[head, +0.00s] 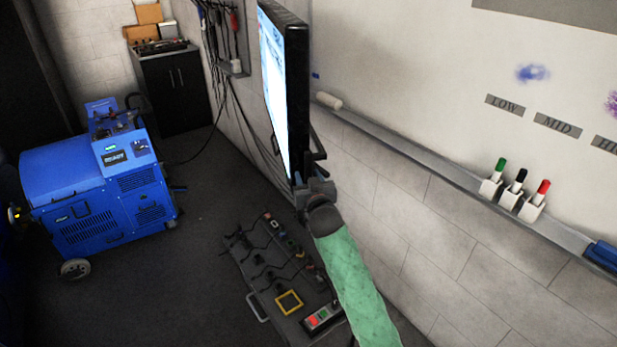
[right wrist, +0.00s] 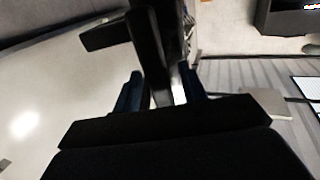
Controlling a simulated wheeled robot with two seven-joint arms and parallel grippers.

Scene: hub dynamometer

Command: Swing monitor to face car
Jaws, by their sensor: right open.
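The monitor (head: 296,95) stands out from the wall in the head view, seen nearly edge-on. Its lit screen faces left and its black back faces the whiteboard. A dark handle (head: 318,147) sticks out low on its back side. My right gripper (head: 314,184), on the green-sleeved arm, is at the monitor's lower corner. In the right wrist view its two blue fingers (right wrist: 161,95) are open, with a dark upright part between them. I cannot tell whether they touch it. My left gripper is not in view. No car shows in either view.
A blue wheeled machine (head: 100,190) stands on the floor at left. A black cabinet (head: 172,95) is behind it. A low panel with cables and buttons (head: 283,280) is below the monitor. The marker ledge (head: 440,170) runs along the right wall. Floor between machine and panel is clear.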

